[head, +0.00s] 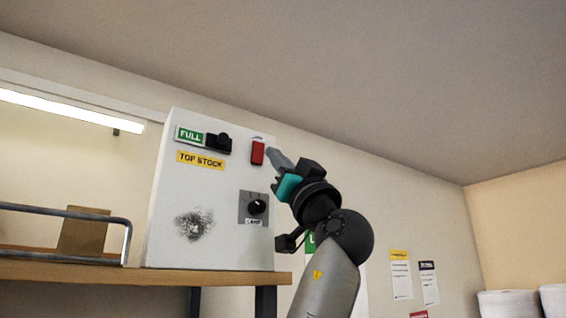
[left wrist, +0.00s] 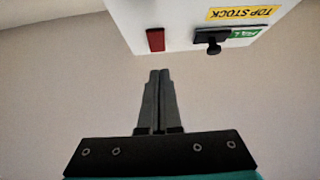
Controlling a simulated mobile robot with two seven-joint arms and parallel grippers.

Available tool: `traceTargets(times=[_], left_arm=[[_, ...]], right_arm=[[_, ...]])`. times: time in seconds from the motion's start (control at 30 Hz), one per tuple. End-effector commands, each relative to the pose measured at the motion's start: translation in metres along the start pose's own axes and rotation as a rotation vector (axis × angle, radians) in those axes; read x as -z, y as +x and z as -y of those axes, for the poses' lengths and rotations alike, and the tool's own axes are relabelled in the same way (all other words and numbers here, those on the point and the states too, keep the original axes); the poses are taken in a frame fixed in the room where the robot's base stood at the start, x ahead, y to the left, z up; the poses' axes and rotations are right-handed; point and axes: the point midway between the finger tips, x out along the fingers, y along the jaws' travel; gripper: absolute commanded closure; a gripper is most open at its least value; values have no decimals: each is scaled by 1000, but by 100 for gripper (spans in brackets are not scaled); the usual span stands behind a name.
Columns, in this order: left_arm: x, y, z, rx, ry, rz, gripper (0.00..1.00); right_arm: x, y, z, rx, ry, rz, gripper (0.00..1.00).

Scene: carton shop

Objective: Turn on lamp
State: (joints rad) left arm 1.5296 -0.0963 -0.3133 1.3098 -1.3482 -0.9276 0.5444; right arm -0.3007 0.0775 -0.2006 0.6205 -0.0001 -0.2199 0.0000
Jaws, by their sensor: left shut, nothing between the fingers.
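A white control panel box (head: 216,185) stands on a wooden shelf. Its lower right carries a grey plate with a black rotary knob (head: 257,206) labelled LAMP. A red rectangular switch (head: 257,153) sits at the upper right, also in the left wrist view (left wrist: 155,40). A black slider with a knob (head: 221,142) sits beside a green FULL label, and shows in the left wrist view (left wrist: 213,46). My left gripper (head: 274,156) is shut and empty, close to the panel's right edge beside the red switch; contact cannot be told. In the left wrist view its fingertips (left wrist: 160,72) point towards the red switch.
The wooden shelf (head: 150,274) has a metal rail (head: 80,215) and a brown carton (head: 83,232) at left. A lit tube light (head: 65,108) hangs at upper left. Notices (head: 400,274) are on the wall behind. The space above the panel is open.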

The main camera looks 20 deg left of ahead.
Motion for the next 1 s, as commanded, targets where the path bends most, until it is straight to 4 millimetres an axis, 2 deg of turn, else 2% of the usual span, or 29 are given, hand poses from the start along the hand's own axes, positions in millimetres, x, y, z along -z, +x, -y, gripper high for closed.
traceTargets(times=[0.03, 0.17, 0.23, 0.4, 0.6, 1.0], left_arm=[[-4, -21, -4, -8, -4, -1, 100], [-8, -50, -3, -9, -3, 0, 100], [-9, -64, -3, -7, -3, 0, 100], [-9, -87, -2, -7, -3, -2, 100], [-9, -96, -2, -5, -1, 0, 100], [-9, -96, -2, -6, -1, -1, 100]], right_arm=[[-4, 12, -7, -10, -3, 4, 50], [-11, 25, -21, -28, -8, 13, 50], [-10, 31, -18, -24, -6, 11, 50], [2, 41, 8, 10, 4, -8, 50], [0, 43, 4, 5, 0, -6, 50], [-3, 42, -2, -4, -1, -1, 50]])
